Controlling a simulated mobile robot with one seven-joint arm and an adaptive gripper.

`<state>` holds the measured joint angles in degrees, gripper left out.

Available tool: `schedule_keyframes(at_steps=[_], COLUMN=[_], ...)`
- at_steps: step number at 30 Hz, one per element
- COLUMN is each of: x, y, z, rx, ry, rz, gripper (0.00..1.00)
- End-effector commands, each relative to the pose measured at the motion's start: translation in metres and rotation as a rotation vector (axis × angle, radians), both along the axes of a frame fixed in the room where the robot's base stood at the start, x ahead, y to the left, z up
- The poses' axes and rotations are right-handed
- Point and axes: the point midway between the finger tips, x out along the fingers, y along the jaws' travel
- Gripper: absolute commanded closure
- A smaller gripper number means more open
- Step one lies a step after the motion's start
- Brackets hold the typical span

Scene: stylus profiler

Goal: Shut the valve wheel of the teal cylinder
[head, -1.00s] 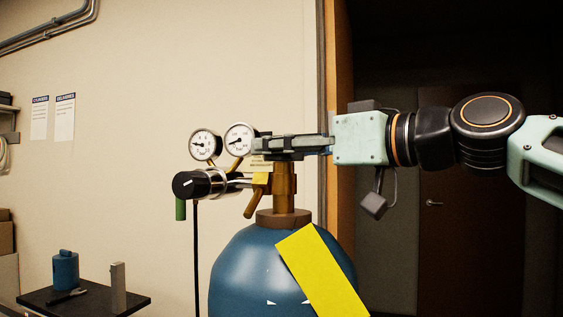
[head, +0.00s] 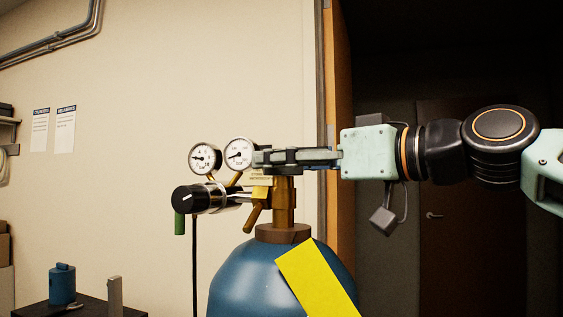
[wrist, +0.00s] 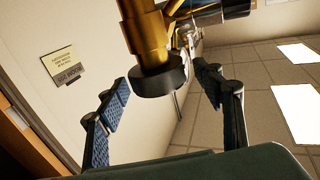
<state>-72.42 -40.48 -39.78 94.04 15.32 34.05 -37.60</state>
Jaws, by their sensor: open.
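The teal cylinder (head: 245,280) stands at the centre of the head view, with a yellow label on its shoulder. Its brass valve (head: 284,203) rises from a brown collar (head: 283,233). My gripper (head: 262,157) reaches in level from the right at the valve's top, hiding the valve wheel in the head view. In the wrist view, a dark round piece (wrist: 158,82), apparently the valve wheel, sits at the end of the brass valve. My open gripper fingers (wrist: 163,92) stand on both sides of it, with visible gaps.
Two pressure gauges (head: 238,154) and a regulator with a black knob (head: 187,199) sit close left of the valve. A dark bench (head: 95,305) with a small blue container (head: 62,284) is at lower left. A doorway opens behind my arm.

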Motion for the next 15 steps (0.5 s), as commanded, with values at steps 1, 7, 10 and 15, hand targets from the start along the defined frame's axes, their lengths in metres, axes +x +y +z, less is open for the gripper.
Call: schedule_keyframes(at_steps=[1,7,10,15], x=[-0.006,-0.034,-0.047,-0.063], y=[-0.009,-0.042,-0.057,-0.075], z=[0.001,0.001,0.001,0.000], rx=[0.003,0.002,0.002,0.002], ry=[-0.001,-0.002,-0.002,-0.001], rz=[-0.004,-0.004,-0.004,-0.003], gripper=[0.39,0.39,0.39,0.39])
